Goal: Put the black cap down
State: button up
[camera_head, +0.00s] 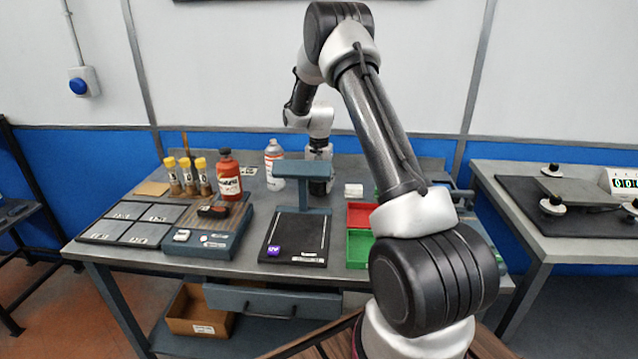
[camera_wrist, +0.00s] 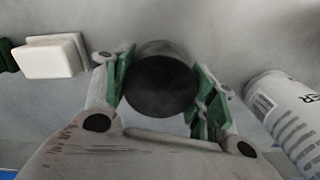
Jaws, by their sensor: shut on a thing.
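The black cap (camera_wrist: 160,84) is a round, dark disc in the wrist view. My gripper (camera_wrist: 162,92) is shut on it, with the green-lined fingers on its left and right sides. A grey bench surface lies behind the cap, but I cannot tell whether the cap touches it. In the head view my gripper (camera_head: 319,182) is partly hidden by the blue-grey stand, at the back of the bench, and the cap cannot be made out there.
A white block (camera_wrist: 52,57) lies left of the cap and a white labelled bottle (camera_wrist: 288,112) right of it. In the head view, the stand (camera_head: 304,170), red bottle (camera_head: 229,176), red tray (camera_head: 360,214) and green tray (camera_head: 358,247) occupy the bench (camera_head: 150,262).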

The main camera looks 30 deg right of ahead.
jog(key=o, duration=0.7)
jog(key=shift+f, duration=0.1)
jog(key=s+a+r+n+t, duration=0.15)
jog(key=s+r, duration=0.25)
jog(key=r, duration=0.7)
jog(key=s+a+r+n+g, duration=0.1)
jog(key=s+a+r, duration=0.15)
jog(key=r, duration=0.85)
jog(key=s+a+r+n+t, duration=0.25)
jog(key=s+r, duration=0.55)
jog(key=s, duration=0.5)
jog(key=s+a+n, duration=0.1)
jog(key=s, duration=0.6)
jog(key=s+a+f+n, duration=0.1)
jog(key=s+n, duration=0.1)
jog(key=s, duration=0.5)
jog(key=s+a+f+n+t, duration=0.1)
jog(key=s, duration=0.6)
jog(key=shift+a, duration=0.3)
